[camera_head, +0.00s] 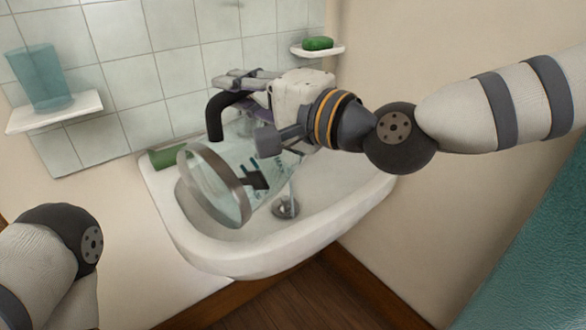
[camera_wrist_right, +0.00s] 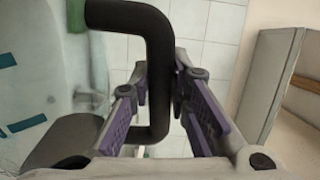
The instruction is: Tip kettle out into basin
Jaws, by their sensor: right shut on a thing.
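The kettle (camera_head: 215,180) is a clear glass vessel with a grey metal band and a black handle (camera_head: 215,118). It hangs strongly tilted over the white basin (camera_head: 255,262), its banded end towards the lower left. I cannot tell whether liquid is in it or leaving it. My right gripper (camera_head: 243,110) is above the basin, shut on the kettle's handle. In the right wrist view the black handle (camera_wrist_right: 158,60) passes between the purple finger pads (camera_wrist_right: 158,105). Part of my left arm shows at lower left; its gripper is out of view.
A green block (camera_head: 168,157) lies on the basin's back left rim. A wall shelf (camera_head: 55,112) at left holds a blue tumbler (camera_head: 40,78). A small shelf (camera_head: 318,52) at right holds a green soap (camera_head: 317,43). The tiled wall is close behind the basin.

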